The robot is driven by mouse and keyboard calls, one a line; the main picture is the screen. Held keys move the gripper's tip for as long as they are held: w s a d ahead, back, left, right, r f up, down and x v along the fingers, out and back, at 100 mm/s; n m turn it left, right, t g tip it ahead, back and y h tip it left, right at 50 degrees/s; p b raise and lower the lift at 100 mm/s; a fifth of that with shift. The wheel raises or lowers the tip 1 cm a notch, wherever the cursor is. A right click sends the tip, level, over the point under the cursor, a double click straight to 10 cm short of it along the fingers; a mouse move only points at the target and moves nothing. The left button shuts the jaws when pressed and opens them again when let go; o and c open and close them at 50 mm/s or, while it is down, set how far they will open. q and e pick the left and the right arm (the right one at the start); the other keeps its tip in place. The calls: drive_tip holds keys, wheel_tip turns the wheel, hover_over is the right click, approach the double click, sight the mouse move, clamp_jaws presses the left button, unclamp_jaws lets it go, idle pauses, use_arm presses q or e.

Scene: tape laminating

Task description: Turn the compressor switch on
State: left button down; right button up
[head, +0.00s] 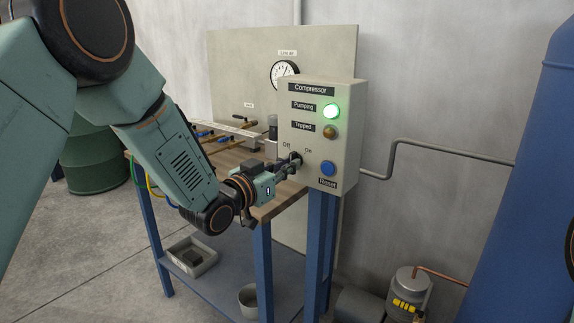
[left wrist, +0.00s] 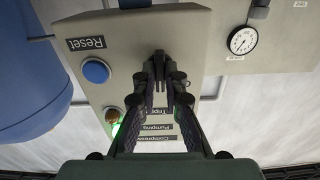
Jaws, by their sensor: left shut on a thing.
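The compressor control box (head: 345,100) is a pale box with a black "Compressor" label, mounted at the right end of the bench. Its dark rotary switch (head: 296,157) sits between the "Off" and "On" marks. My left gripper (head: 287,167) reaches it from the left and is shut on the switch knob. In the left wrist view my fingers (left wrist: 160,85) close together on the knob, which they mostly hide, so I cannot tell exactly where it points. The green "Pumping" lamp (head: 331,111) is lit. The amber "Tripped" lamp (head: 330,132) looks unlit. My right gripper is not in view.
A blue "Reset" button (head: 328,168) is just right of the switch. A pressure gauge (head: 284,73) is on the panel behind. Clamps with a bar (head: 225,130) lie on the wooden bench. A blue tank (head: 535,190) stands at right, a green drum (head: 92,160) at left.

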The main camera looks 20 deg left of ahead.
use_arm(q)
drive_tip(key=shift+m, duration=4.2)
drive_tip(key=c, duration=1.5)
unclamp_jaws()
drive_tip(key=shift+s+r, duration=0.1)
drive_tip(key=shift+o, duration=0.4)
drive_tip(key=v, duration=1.2)
